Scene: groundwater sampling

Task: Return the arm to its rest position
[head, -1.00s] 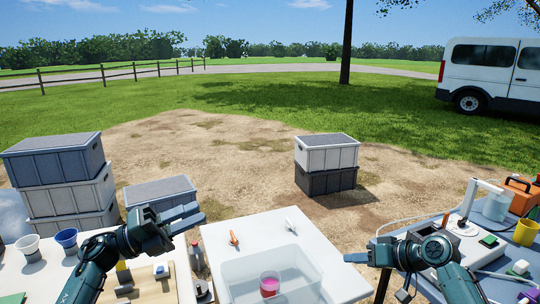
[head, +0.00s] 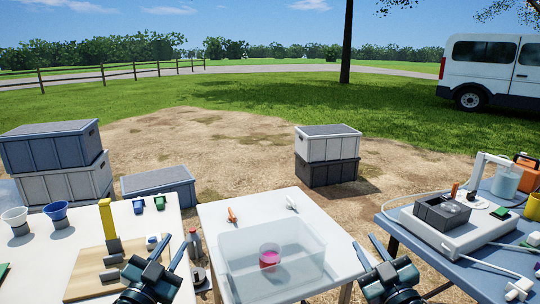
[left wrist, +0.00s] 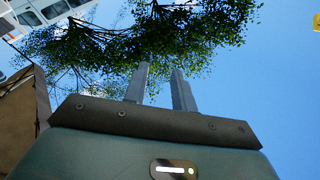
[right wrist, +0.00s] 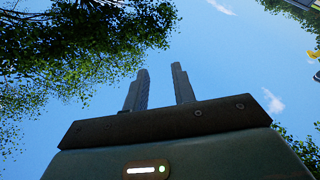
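My left gripper (head: 167,246) is low at the left of the head view, over the front of the left table (head: 84,240). Its fingers point up and away, apart, with nothing between them. In the left wrist view, its two fingers (left wrist: 160,70) stand apart against leaves and sky. My right gripper (head: 367,245) is low at the right of the head view, by the middle table's right edge. Its fingers are also apart and empty. In the right wrist view, its fingers (right wrist: 160,70) stand apart against the sky.
A clear bin (head: 240,268) holding a container with pink content (head: 269,258) stands on the white middle table (head: 218,212). A wooden board (head: 85,282) and cups lie left. A grey-white device (head: 470,238) sits on the blue right table (head: 396,232). Gaps separate the tables.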

